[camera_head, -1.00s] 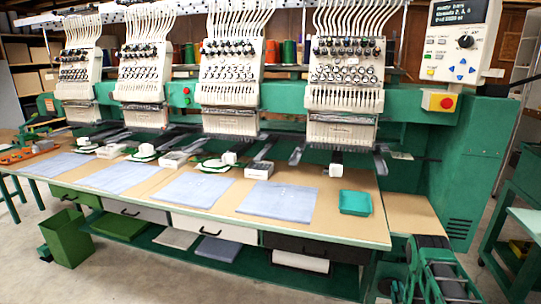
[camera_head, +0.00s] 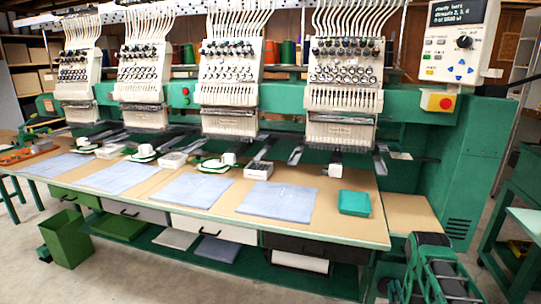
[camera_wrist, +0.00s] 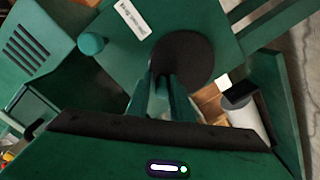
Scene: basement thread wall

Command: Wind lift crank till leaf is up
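In the head view a short tan leaf (camera_head: 408,214) sits at the right end of the long work table, close to the table's level; I cannot tell its exact height. In the wrist view a round green knob (camera_wrist: 92,44) stands out beside a green panel with a white label (camera_wrist: 132,19); I cannot tell whether it is the crank's handle. A dark round disc (camera_wrist: 190,55) lies beyond my fingertips. My gripper (camera_wrist: 162,84) has a narrow gap between its fingers, with nothing clearly held. The knob is to the left of the fingers, apart from them.
A green bin (camera_head: 67,240) stands on the floor at left. A green cart (camera_head: 525,185) is at far right.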

